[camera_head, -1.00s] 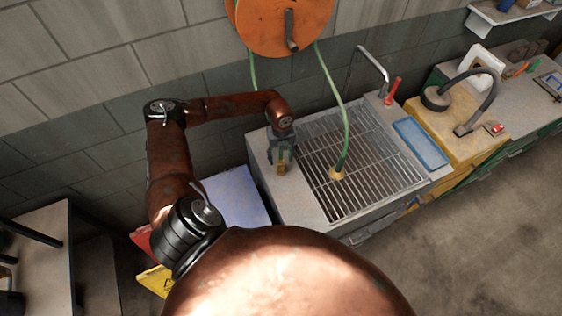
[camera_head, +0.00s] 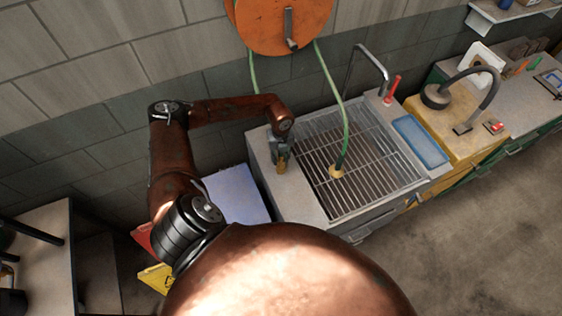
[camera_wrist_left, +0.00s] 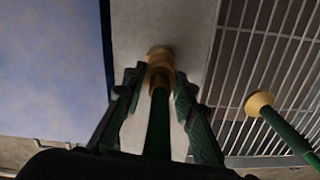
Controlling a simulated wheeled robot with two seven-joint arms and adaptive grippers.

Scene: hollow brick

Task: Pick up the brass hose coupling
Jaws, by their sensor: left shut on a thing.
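The brass hose coupling (camera_wrist_left: 160,62) is between the fingers of my left gripper (camera_wrist_left: 160,85) in the left wrist view. A dark green stem or hose piece runs from it back toward the palm. In the head view my left gripper (camera_head: 281,163) is over the pale left ledge of the sink, with the gold coupling (camera_head: 281,169) showing at its tips. The gripper is shut on the coupling. I cannot tell whether the coupling still touches the ledge. My right gripper is not in view.
A green hose (camera_head: 347,130) hangs from the orange reel (camera_head: 285,25), its yellow flared end (camera_head: 337,172) at the sink grate (camera_head: 385,180), right of my gripper. A blue tray (camera_head: 420,142) and tap (camera_head: 375,60) lie farther right. A pale blue panel (camera_head: 237,193) is at left.

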